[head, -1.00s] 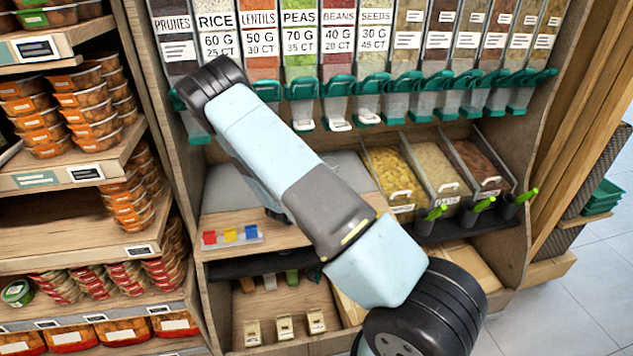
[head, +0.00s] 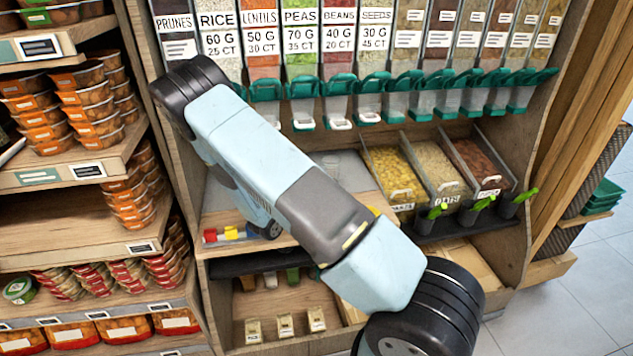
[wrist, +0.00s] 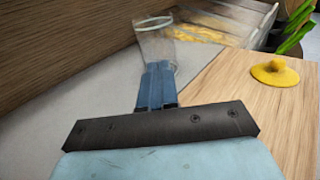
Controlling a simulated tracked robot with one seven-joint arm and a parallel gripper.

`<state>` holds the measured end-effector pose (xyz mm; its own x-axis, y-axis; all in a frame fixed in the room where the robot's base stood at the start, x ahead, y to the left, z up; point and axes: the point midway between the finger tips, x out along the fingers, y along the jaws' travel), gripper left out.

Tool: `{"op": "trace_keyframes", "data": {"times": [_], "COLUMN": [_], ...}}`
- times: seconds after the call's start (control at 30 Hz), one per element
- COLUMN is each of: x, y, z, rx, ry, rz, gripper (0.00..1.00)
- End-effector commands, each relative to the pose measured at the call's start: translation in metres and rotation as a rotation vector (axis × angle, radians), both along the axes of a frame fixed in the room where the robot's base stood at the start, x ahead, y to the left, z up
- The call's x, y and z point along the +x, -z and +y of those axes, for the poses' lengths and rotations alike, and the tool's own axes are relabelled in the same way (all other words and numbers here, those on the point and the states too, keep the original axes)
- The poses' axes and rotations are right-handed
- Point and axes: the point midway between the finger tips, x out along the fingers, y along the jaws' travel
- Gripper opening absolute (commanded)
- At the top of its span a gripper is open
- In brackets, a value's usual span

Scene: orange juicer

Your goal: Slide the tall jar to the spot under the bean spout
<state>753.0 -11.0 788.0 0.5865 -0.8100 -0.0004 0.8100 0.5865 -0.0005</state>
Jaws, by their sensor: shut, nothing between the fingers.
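A clear glass jar (wrist: 155,42) with a round open rim stands just beyond my fingertips in the wrist view. It is see-through, and its lower part is behind the fingers. My gripper (wrist: 156,72) is shut, with its blue fingers together and pointing at the jar. I cannot tell whether they touch it. In the head view my arm hides the gripper. A faint clear shape, perhaps the jar (head: 331,163), shows above the arm. The bean spout (head: 338,108) hangs below the BEANS label in the dispenser row.
Bins of dry food (head: 398,170) stand right of the counter. A yellow knob-like piece (wrist: 274,72) sits on the wood at right in the wrist view. Small coloured pieces (head: 228,234) lie at the counter's left front. Green-handled scoops (head: 475,210) stand before the bins.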

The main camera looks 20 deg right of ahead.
Motion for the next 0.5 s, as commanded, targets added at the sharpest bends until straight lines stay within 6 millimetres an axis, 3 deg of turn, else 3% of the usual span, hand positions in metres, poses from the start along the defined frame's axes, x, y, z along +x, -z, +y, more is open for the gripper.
{"op": "trace_keyframes", "data": {"times": [0.2,0.5], "x": [-0.020,-0.030], "y": [0.000,0.001], "z": [0.030,0.045], "rx": [-0.001,0.000], "ry": [-0.002,-0.001], "rz": [0.001,0.000], "gripper": [0.00,0.00]}}
